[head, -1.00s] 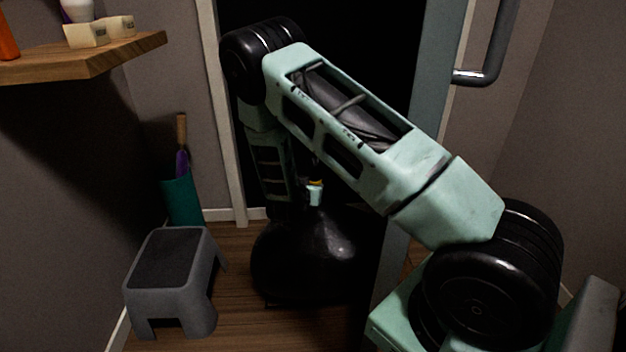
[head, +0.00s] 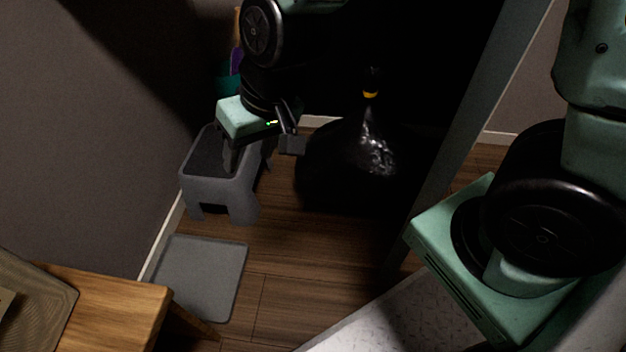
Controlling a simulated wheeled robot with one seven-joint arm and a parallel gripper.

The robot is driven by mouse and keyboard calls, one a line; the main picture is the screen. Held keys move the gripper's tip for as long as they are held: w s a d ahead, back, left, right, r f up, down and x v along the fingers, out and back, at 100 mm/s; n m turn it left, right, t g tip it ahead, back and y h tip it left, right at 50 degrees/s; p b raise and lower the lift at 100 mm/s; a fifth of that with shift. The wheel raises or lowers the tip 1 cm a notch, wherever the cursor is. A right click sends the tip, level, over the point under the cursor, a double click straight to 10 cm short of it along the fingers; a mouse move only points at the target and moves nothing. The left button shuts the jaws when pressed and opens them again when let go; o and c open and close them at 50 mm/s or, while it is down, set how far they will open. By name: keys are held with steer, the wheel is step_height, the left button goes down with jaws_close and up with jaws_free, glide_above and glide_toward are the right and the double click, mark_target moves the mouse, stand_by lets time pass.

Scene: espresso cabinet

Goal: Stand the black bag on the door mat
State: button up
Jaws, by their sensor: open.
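The black bag (head: 348,168) stands upright on the wood floor in front of the dark doorway in the head view. Its neck is gathered with a yellow tie (head: 370,94). The door mat (head: 202,276), a flat grey rectangle, lies bare on the floor at the lower left, nearer to me than the bag. My gripper (head: 261,150) is open and empty, to the left of the bag and apart from its neck. In the picture its fingers overlap the grey step stool; I cannot tell whether they touch it.
The grey step stool (head: 232,190) stands between the mat and the left wall's far end. A teal bin (head: 228,84) is behind it. A wooden bench (head: 110,305) is at the lower left, beside the mat. The door's edge (head: 465,130) rises right of the bag. Floor between bag and mat is clear.

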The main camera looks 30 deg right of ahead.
steer(key=s+d+r+n+g+h, duration=0.1)
steer(key=s+r+n, duration=0.1)
steer(key=s, duration=0.5)
steer(key=s+d+r+n+g+h, duration=0.1)
steer(key=s+d+r+n, duration=0.1)
steer(key=s, duration=0.4)
steer(key=shift+s+d+n+h, duration=0.15)
steer(key=shift+s+n+h, duration=0.2)
steer(key=shift+n, duration=0.45)
steer(key=shift+r, duration=0.1)
step_height(320, 180, up, 36)
steer(key=p, duration=3.5)
steer(key=shift+f+p, duration=0.2)
steer(key=shift+p, duration=0.1)
